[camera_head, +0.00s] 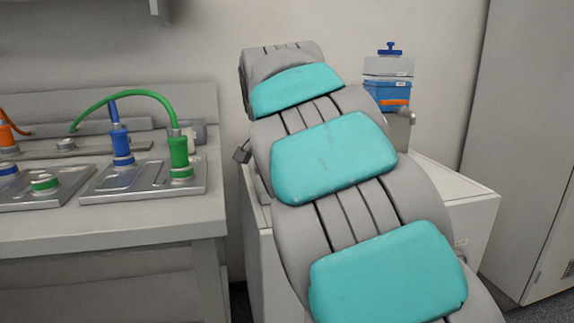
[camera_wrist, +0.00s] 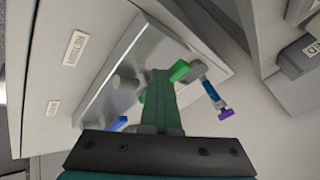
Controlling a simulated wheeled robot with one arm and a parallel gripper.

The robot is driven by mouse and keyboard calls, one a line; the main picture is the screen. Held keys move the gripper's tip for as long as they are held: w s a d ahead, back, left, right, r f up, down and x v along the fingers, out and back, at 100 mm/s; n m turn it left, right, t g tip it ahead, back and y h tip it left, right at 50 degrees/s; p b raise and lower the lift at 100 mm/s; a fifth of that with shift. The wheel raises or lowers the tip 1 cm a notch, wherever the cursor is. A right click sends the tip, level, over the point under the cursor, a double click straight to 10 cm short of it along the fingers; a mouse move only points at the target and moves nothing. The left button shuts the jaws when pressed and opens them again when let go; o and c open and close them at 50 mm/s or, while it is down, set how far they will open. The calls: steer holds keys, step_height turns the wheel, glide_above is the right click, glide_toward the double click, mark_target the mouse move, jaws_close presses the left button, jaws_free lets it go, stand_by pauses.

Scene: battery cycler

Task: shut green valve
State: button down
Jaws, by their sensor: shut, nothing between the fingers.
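In the wrist view my gripper (camera_wrist: 160,78) reaches up the middle with its dark green fingers together and nothing between them. A bright green part (camera_wrist: 180,70), which looks like the green valve's handle, shows just right of the fingertips on a grey fitting. I cannot tell whether they touch. A second bit of green (camera_wrist: 142,97) shows left of the fingers, which hide what lies between. In the head view my gripper cannot be made out. A green fitting (camera_head: 179,152) with a green hose stands on the bench at left; I cannot tell whether it belongs to the valve.
In the wrist view a blue part (camera_wrist: 210,90) and a purple tip (camera_wrist: 226,114) lie right of the green part, and another blue part (camera_wrist: 118,123) lies lower left. The head view shows a blue fitting (camera_head: 121,145) on the bench (camera_head: 110,235) and a tall cabinet (camera_head: 525,130) at right.

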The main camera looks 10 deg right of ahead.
steer(key=shift+w+a+r, duration=0.15)
steer(key=shift+w+a, duration=0.05)
steer(key=shift+a, duration=0.05)
stand_by(0.5)
steer(key=shift+s, duration=0.6)
steer(key=s, duration=0.1)
steer(key=s+b, duration=0.1)
steer(key=s, duration=0.1)
steer(key=shift+d, duration=0.3)
steer(key=s+a+r, duration=0.3)
steer(key=s+r, duration=0.2)
steer(key=r, duration=0.2)
steer(key=shift+r, duration=0.35)
steer(key=shift+s+f, duration=0.1)
steer(key=s+d+f+n+g, duration=0.1)
steer(key=s+d+f+g, duration=0.1)
steer(key=s+d+f, duration=0.6)
steer(key=s+d+f+n+g, duration=0.1)
steer(key=s+f+n+g, duration=0.2)
steer(key=s+f, duration=1)
steer(key=s+d+f+n+g, duration=0.1)
steer(key=s+f+n+g, duration=0.3)
steer(key=s+f, duration=1)
steer(key=shift+s+d+f+n+y, duration=0.2)
steer(key=shift+s+d+n+y, duration=0.1)
steer(key=shift+s+n, duration=0.55)
